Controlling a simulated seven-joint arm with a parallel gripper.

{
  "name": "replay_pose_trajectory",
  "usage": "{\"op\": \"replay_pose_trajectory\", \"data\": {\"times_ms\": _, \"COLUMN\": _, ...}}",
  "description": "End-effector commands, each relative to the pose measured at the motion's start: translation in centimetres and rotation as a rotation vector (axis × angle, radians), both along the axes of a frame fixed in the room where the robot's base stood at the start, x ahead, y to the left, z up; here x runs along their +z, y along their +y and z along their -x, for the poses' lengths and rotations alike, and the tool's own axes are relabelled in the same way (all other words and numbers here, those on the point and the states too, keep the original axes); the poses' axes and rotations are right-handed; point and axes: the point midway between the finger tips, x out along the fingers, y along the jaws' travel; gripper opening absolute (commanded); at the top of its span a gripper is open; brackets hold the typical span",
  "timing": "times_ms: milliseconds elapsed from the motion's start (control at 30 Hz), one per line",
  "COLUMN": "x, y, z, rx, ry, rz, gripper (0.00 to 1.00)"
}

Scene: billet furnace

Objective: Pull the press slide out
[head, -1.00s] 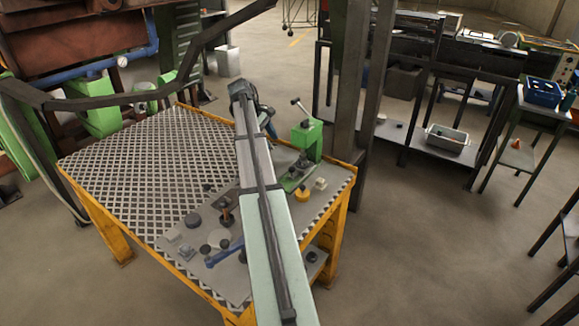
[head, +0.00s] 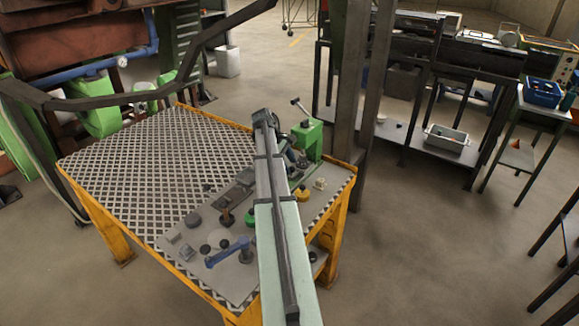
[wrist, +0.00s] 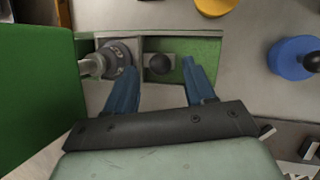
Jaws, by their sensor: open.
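The green press (head: 307,138) stands at the right back corner of the yellow-framed table, its lever (head: 299,106) sticking up. In the wrist view its green body (wrist: 40,90) fills the left side. Its green base holds a grey slide plate with a dark round knob (wrist: 160,64); a round metal part (wrist: 116,58) sits left of the knob. My gripper (wrist: 160,68) is open, its blue fingers on either side of the knob with gaps showing. I cannot tell how far above the base the fingertips are. In the head view my arm hides most of the slide.
A blue-handled fixture (head: 228,252) and several knobs stand on the table's front plate. The patterned tabletop (head: 150,165) at left is clear. A dark post (head: 360,80) rises behind the press.

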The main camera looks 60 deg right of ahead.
Motion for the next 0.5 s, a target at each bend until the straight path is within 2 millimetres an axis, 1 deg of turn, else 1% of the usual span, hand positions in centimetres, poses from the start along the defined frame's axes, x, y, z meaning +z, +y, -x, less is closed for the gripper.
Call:
{"op": "replay_pose_trajectory", "data": {"times_ms": 33, "x": -0.5, "y": -0.1, "z": 0.2, "rx": 0.0, "ry": 0.0, "rz": -0.001, "gripper": 0.54}}
{"op": "replay_pose_trajectory", "data": {"times_ms": 200, "x": -1.4, "y": -0.3, "z": 0.5, "rx": 0.0, "ry": -0.001, "rz": 0.0, "gripper": 0.54}}
{"op": "replay_pose_trajectory", "data": {"times_ms": 500, "x": -1.6, "y": -0.4, "z": 0.6, "rx": 0.001, "ry": -0.001, "rz": 0.001, "gripper": 0.54}}
